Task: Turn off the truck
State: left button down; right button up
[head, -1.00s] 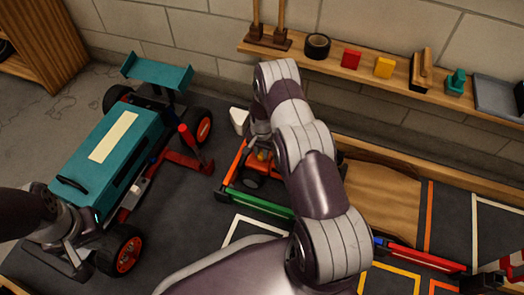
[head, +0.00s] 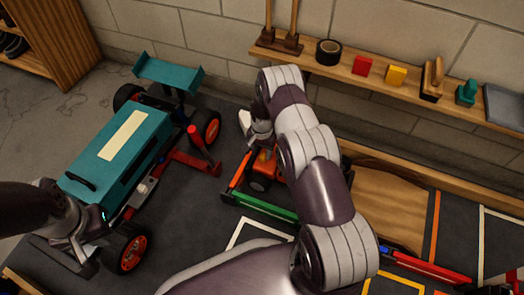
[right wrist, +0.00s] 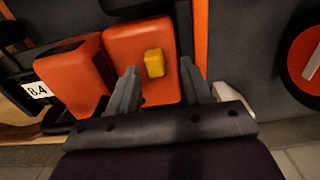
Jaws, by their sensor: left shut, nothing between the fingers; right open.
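The small orange vehicle (head: 265,163) stands low between the coloured bars in the head view, mostly hidden by my right arm. In the right wrist view two orange blocks (right wrist: 140,45) show, one with a small yellow switch-like piece (right wrist: 154,63) on top. My right gripper (right wrist: 158,67) is open, its fingertips on either side of the yellow piece; contact cannot be told. In the head view this gripper (head: 262,130) is partly hidden. A large teal car (head: 115,150) stands at the left. My left gripper (head: 85,258) is shut and empty by its near end.
A red bar tool (head: 195,160) lies beside the teal car. Green (head: 265,207) and red (head: 430,268) bars lie on the dark floor mat. A wall shelf (head: 345,72) holds black tape (head: 328,52) and small blocks. A wooden board (head: 390,205) lies right of my right arm.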

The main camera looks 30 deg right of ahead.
aim_at(262, 154)
notch_tip(262, 154, up, 12)
jog(key=p, duration=0.6)
jog(key=shift+f, duration=0.25)
jog(key=s+a+n+g, duration=0.1)
jog(key=s+n, duration=0.2)
jog(key=s, duration=0.2)
jog(key=s+a+r+n+p, duration=0.25)
jog(key=s+r, duration=0.35)
jog(key=r, duration=0.5)
jog(key=s+a+r+n+t+p, duration=0.15)
jog(key=s+a+r+p, duration=0.35)
jog(key=r, duration=0.6)
jog(key=s+a+r+n+p, duration=0.1)
jog(key=s+r+n+p, duration=0.15)
jog(key=s+r, duration=0.65)
notch_tip(262, 154, up, 43)
jog(key=w+a+p, duration=0.1)
jog(key=w+p, duration=0.1)
jog(key=p, duration=3.6)
jog(key=shift+w+f+n+t+p, duration=0.2)
jog(key=shift+w+n+t+p, duration=0.15)
jog(key=shift+t+p, duration=0.1)
